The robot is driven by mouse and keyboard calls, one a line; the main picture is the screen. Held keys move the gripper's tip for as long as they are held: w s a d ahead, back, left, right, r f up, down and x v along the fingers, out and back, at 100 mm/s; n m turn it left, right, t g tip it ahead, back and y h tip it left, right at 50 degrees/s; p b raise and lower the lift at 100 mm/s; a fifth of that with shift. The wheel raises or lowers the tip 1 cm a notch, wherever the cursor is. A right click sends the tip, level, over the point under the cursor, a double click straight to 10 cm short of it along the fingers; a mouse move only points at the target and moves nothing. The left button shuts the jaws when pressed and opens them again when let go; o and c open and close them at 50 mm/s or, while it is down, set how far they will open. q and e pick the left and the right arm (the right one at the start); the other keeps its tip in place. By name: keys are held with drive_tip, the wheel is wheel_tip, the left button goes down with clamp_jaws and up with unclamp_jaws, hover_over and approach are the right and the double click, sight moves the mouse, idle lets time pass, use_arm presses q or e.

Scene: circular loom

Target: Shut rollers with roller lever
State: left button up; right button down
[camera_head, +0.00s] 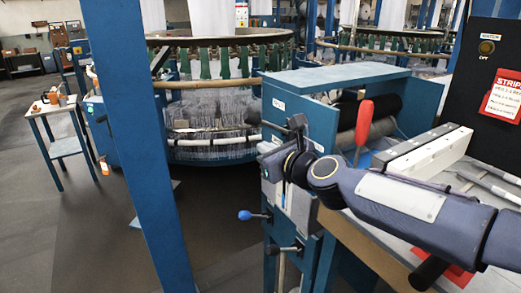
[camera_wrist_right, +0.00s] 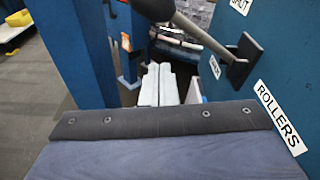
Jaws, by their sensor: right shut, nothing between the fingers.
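The roller lever (camera_wrist_right: 190,25) shows in the right wrist view as a grey rod with a dark end, running from a black pivot plate on the blue panel toward the top of the picture. In the head view, my wrist hides most of the gripper. The dark rollers (camera_head: 372,110) lie in the blue frame. My left gripper is out of view.
The blue panel carries a ROLLERS label (camera_wrist_right: 281,118) and a SHUT label (camera_wrist_right: 241,4). A blue post (camera_head: 150,140) stands to the left. A red handle (camera_head: 364,122) and a blue-knobbed lever (camera_head: 246,215) are nearby. The circular loom (camera_head: 220,40) stands behind.

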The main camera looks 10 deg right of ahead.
drive_tip(key=v, duration=0.7)
drive_tip(key=s+d+f+n+g+p, duration=0.1)
drive_tip(key=s+n+g+p, duration=0.2)
drive_tip(key=s+n+p, duration=0.3)
drive_tip(key=s+d+f+n+g+p, duration=0.1)
drive_tip(key=s+d+n+g+p, duration=0.1)
drive_tip(key=s+n+p, duration=0.4)
drive_tip(key=s+d+f+n+g+h+p, duration=0.1)
drive_tip(key=s+n+g+p, duration=0.3)
drive_tip(key=s+n, duration=0.9)
drive_tip(key=d+f+n+p, duration=0.1)
drive_tip(key=n, duration=0.2)
drive_tip(key=shift+n+g+p, duration=0.3)
drive_tip(key=shift+n+p, duration=0.1)
drive_tip(key=shift+s, duration=0.1)
